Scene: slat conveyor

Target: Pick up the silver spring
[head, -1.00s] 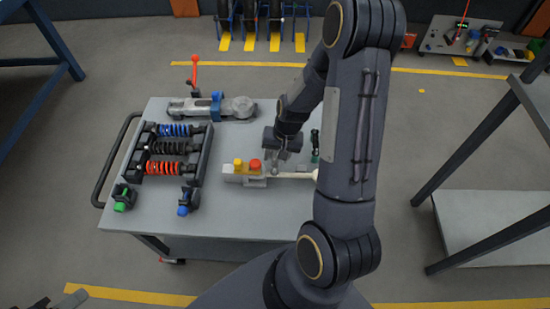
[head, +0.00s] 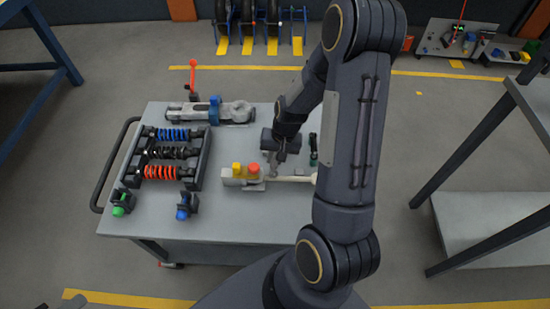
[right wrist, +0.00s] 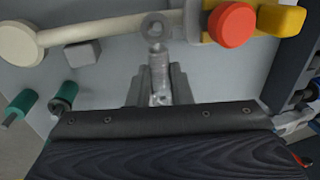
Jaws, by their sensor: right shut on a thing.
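The silver spring (right wrist: 158,72) shows in the right wrist view, upright in the picture between my two dark fingers, with a ring-shaped end near the pale rod. My right gripper (right wrist: 161,84) is shut on it. In the head view my right gripper (head: 273,168) is low over the middle of the grey cart top, beside the yellow and red knobs, and the spring is small and partly hidden there. Whether it is clear of the surface I cannot tell. A small part of what looks like my left gripper (head: 72,302) shows at the bottom-left edge; its jaws are unclear.
The grey cart (head: 240,215) carries a rack (head: 203,160) of blue, black and red springs at left. A fixture with yellow and red knobs (head: 240,182) and a pale rod (head: 298,179) lies close to my right gripper. Green cylinders (right wrist: 63,95) are near it. The cart's front is mostly clear.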

